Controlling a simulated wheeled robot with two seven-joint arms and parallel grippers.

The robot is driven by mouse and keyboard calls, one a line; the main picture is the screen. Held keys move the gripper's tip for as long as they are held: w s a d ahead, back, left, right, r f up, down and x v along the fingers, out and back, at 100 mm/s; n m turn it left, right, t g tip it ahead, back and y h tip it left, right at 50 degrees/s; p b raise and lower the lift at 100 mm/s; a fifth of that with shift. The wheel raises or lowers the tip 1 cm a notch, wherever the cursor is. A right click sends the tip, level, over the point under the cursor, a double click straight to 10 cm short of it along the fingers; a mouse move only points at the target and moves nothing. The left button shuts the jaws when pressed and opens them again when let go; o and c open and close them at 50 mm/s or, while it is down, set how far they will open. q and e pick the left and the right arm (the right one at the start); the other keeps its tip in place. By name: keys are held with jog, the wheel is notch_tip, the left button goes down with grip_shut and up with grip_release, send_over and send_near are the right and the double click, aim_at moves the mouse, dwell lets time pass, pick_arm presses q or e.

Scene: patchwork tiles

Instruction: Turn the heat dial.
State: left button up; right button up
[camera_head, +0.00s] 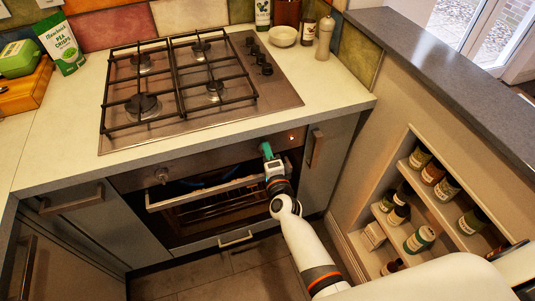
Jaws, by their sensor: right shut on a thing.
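The oven (220,195) is built in under the hob, with a dark control strip along its top. One round dial (162,175) shows at the left of this strip and nothing touches it. My right gripper (266,149), with green fingers, is at the right part of the strip, just above the oven door handle (200,192). It is shut on the heat dial there, which the fingers hide. A small orange-red light (291,138) glows to the right of the fingers. My left gripper is out of view.
A gas hob (190,85) with black grates and several knobs is on the pale worktop above. Drawer and cupboard handles (316,148) stick out beside the oven. Open shelves (420,205) with jars are at the right. The floor before the oven is clear.

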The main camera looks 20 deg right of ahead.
jog(key=o, duration=1)
jog(key=shift+c, duration=0.2)
jog(key=s, duration=1.2)
jog(key=shift+a+r+b, duration=0.3)
jog(key=shift+a+b, duration=0.05)
jog(key=shift+a, duration=0.05)
jog(key=shift+f, duration=0.1)
